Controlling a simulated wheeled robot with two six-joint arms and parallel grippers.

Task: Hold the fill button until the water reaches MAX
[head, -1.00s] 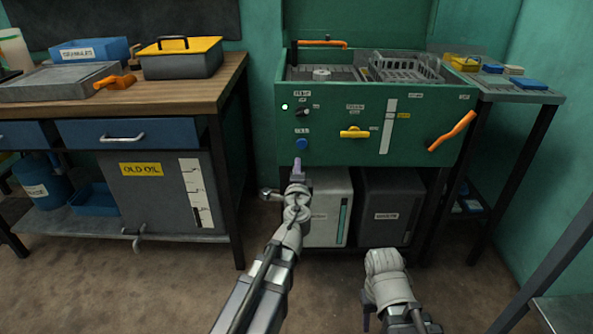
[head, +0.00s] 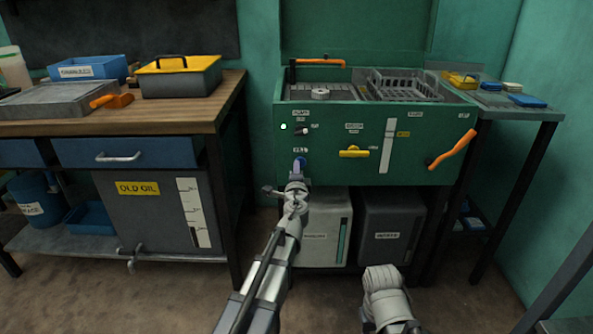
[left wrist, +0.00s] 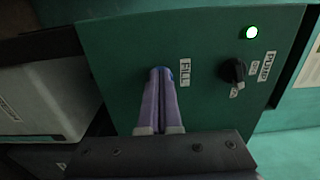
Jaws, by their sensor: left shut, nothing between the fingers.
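The green washer panel (head: 330,170) carries a blue FILL button (head: 300,161). My left gripper (head: 298,167) is shut and empty, with its purple fingertips at the button. In the left wrist view the shut fingertips (left wrist: 160,75) cover most of the button, and only a sliver of blue (left wrist: 172,72) shows beside the FILL label (left wrist: 185,72). I cannot tell whether the button is pressed in. A pale upright level strip (head: 389,146) has a yellow mark beside it; no water level is readable. My right arm's end (head: 386,290) is low at the front, its fingers hidden.
A selector knob (left wrist: 234,71) and a lit lamp (left wrist: 251,32) sit near the button. A yellow handle (head: 354,152) and an orange lever (head: 451,150) are farther right. A basket (head: 405,84) stands on top. A wooden bench (head: 150,110) stands left.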

